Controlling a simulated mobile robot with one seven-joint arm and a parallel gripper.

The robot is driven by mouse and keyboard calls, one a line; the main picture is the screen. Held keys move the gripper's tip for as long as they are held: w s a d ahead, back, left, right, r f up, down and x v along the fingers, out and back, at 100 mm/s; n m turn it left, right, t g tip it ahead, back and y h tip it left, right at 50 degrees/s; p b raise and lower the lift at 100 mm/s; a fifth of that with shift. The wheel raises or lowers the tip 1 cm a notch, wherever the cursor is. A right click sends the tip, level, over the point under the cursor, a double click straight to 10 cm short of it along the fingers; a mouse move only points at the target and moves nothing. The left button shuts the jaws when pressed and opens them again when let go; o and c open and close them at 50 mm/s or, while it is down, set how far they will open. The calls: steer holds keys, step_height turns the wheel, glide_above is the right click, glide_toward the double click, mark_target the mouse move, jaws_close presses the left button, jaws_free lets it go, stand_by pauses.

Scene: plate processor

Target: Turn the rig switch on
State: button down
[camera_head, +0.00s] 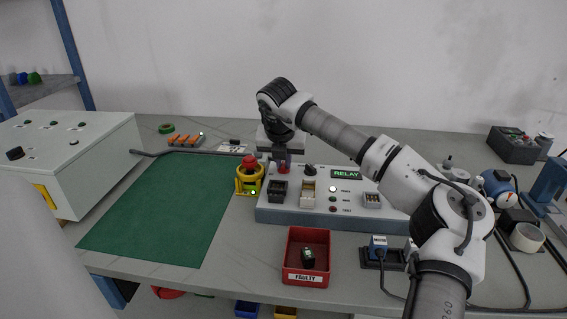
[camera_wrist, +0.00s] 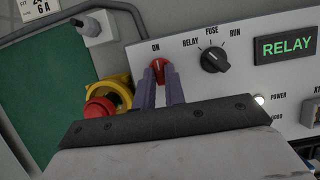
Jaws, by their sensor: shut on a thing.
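The red rig switch (camera_wrist: 158,66) sits on the sloping white panel of the rig (camera_head: 350,208), under the label ON. In the wrist view my gripper (camera_wrist: 162,76) has its two purple-grey fingers on either side of the red switch, shut on it. In the head view my gripper (camera_head: 283,157) reaches down to the panel's upper left, and the red switch (camera_head: 283,169) shows just below it. The fingers hide the lower part of the switch and any label under it.
A black selector knob (camera_wrist: 213,59) and a green RELAY display (camera_wrist: 285,46) are right of the switch. A red emergency stop in a yellow guard (camera_head: 249,176) stands close left. A red FAULTY bin (camera_head: 306,277) holds a small dark part. The green mat (camera_head: 160,210) is clear.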

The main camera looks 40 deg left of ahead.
stand_by(0.4)
steer(key=c, duration=1.5)
jaws_free()
steer(key=shift+o, duration=0.2)
steer(key=b+v, duration=0.1)
steer(key=v, duration=1.3)
steer(key=shift+w+a, duration=0.1)
steer(key=shift+w, duration=0.05)
